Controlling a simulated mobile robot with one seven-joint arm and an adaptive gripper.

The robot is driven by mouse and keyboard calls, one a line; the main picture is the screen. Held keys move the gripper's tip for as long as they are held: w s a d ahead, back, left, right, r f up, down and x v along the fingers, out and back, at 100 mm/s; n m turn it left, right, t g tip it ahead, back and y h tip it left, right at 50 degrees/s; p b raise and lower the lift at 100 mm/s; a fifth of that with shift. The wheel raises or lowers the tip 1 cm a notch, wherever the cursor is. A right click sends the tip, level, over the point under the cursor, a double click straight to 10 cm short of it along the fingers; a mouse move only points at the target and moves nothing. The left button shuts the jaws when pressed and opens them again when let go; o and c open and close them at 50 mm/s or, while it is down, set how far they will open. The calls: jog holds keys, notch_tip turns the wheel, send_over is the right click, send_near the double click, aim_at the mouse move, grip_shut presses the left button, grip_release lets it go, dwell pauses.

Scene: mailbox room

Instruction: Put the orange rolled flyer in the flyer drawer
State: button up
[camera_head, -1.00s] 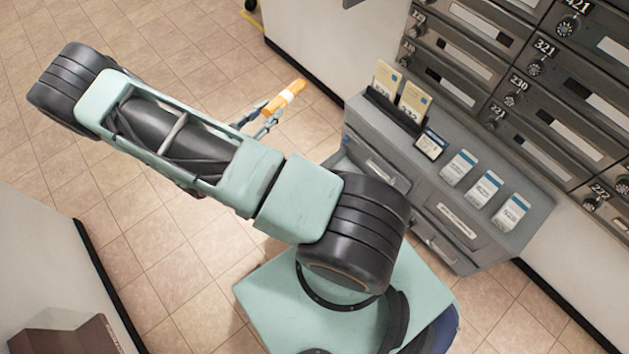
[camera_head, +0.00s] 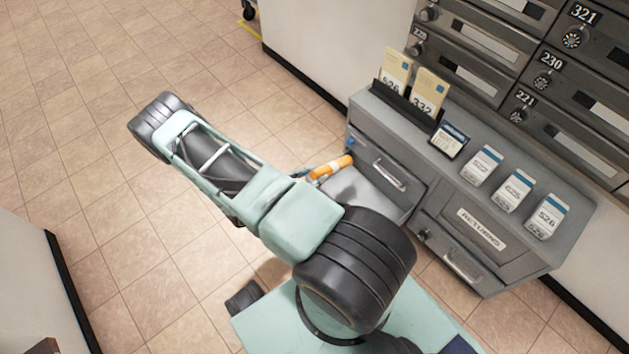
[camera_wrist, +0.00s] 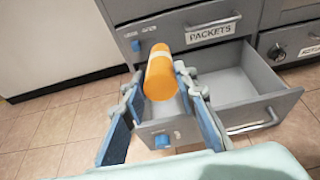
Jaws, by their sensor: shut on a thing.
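The orange rolled flyer (camera_head: 331,167), with a pale band, is held at my gripper (camera_head: 311,176). In the wrist view the roll (camera_wrist: 162,76) sits between the blue fingers of my gripper (camera_wrist: 160,88), which is shut on it. An open, empty-looking grey drawer (camera_wrist: 276,104) is below and behind the roll, pulled out under the closed drawer marked PACKETS (camera_wrist: 210,31). The roll appears above the open drawer's left part, not resting in it. In the head view the open drawer (camera_head: 366,196) is partly hidden by my arm. I cannot read a label on it.
The grey cabinet (camera_head: 385,118) carries upright cards (camera_head: 428,93), a small framed sign (camera_head: 449,140) and several labelled white packs (camera_head: 513,191). A RETURNS drawer (camera_head: 480,228) is closed at right. Mailboxes (camera_head: 567,90) stand behind. Tiled floor (camera_head: 90,110) at left is clear.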

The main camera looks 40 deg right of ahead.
jog(key=d+f+b, duration=0.4)
jog(key=d+f, duration=0.4)
jog(key=f, duration=0.3)
jog(key=shift+w, duration=0.3)
dwell(0.3)
jog(key=o, duration=1.2)
jog(key=shift+f, duration=0.1)
jog(key=shift+a, duration=0.1)
jog(key=v, duration=1.2)
